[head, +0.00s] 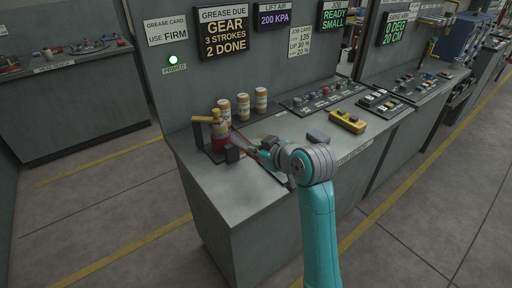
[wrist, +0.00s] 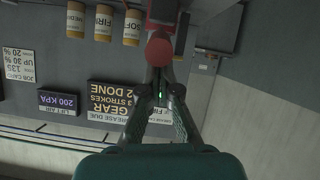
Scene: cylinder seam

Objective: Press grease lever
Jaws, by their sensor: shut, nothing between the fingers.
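The grease pump (head: 219,136) stands at the left end of the grey bench, with a red body and a yellow bar on top. In the wrist view, which is upside down, a round red knob (wrist: 158,48) of the pump lies just beyond my fingertips. My gripper (head: 257,152) is low over the bench, right of the pump; its fingers also show in the wrist view (wrist: 160,88), closed together and empty. I cannot tell whether they touch the knob. The grease screen (head: 223,34) reads GEAR, 3 STROKES, 2 DONE.
Three cartridges (head: 243,106) stand behind the pump, labelled soft, firm and medium. The grease card (head: 166,30) says USE FIRM. The PRIMED lamp (head: 173,60) is lit. A yellow button box (head: 347,122) and a switch panel (head: 322,95) lie to the right. The bench front left is clear.

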